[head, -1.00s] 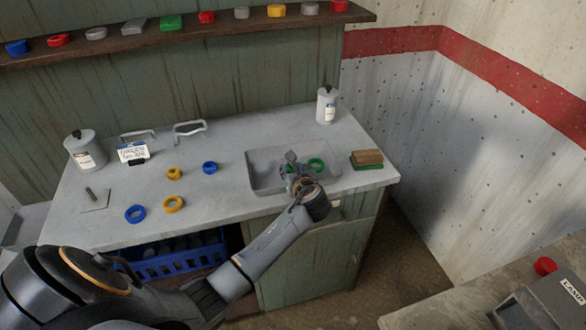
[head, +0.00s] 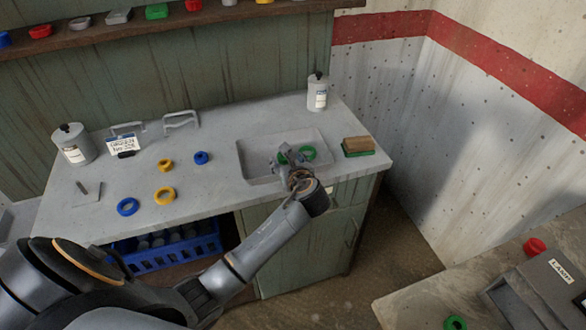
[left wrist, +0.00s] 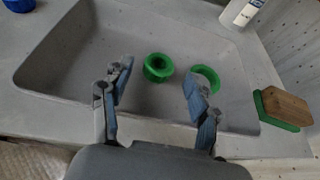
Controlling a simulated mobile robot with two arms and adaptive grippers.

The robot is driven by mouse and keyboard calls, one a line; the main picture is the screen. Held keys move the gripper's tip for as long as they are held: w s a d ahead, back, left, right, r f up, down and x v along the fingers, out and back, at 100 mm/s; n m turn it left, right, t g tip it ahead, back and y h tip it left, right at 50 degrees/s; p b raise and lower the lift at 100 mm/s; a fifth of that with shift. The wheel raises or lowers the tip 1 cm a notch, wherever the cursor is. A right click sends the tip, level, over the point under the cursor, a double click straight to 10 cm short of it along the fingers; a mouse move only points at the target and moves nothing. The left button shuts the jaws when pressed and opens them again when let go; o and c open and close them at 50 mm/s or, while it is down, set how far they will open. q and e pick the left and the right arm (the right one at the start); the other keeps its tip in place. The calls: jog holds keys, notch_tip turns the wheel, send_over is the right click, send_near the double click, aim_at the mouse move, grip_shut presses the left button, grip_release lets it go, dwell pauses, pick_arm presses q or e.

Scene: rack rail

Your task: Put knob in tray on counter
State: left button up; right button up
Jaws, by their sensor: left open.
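A grey shallow tray (head: 256,178) is at the right part of the counter (head: 110,218); it also shows in the left wrist view (left wrist: 60,62). In it lies a green round piece with a raised rim and dark centre, which looks like the knob (left wrist: 158,67). A flatter green ring (left wrist: 207,77) lies to its right; it also shows in the head view (head: 308,153). My left gripper (left wrist: 158,82) is open over the tray, its fingers apart and empty, with the knob beyond them in the picture. My right gripper is not in view.
Yellow and blue rings (head: 164,195) lie on the counter's left half. A wood-backed green block (head: 358,147) sits right of the tray. White canisters (head: 318,93) stand at the back. A blue crate (head: 165,250) is below. A shelf (head: 120,32) crosses above.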

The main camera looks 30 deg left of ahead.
pick_arm(q)
jog(key=v, duration=0.8)
jog(key=shift+s+d, duration=0.2)
jog(key=shift+r, duration=0.1)
jog(key=d+f+n+t+h, duration=0.2)
jog(key=d+f+n+h, duration=0.7)
jog(key=f, duration=0.3)
jog(key=s+f+n+g, duration=0.25)
jog(key=s+f, duration=0.45)
jog(key=f, duration=0.5)
jog(key=s+f+n+g, duration=0.2)
jog(key=s+f+n, duration=0.2)
jog(key=s+f, duration=0.6)
jog(key=s+a+f+n+g, duration=0.1)
jog(key=s+f+n+g, duration=0.1)
jog(key=s+f, duration=0.4)
jog(key=s+a+f+n+g, duration=0.1)
jog(key=s+f+n, duration=0.3)
jog(key=s, duration=0.9)
jog(key=s+a+f+n+g, duration=0.2)
jog(key=s+f+n+g, duration=0.1)
jog(key=s+f, duration=0.5)
jog(key=shift+s+f+h, duration=0.2)
jog(key=shift+s+h, duration=0.1)
jog(key=shift+s, duration=0.75)
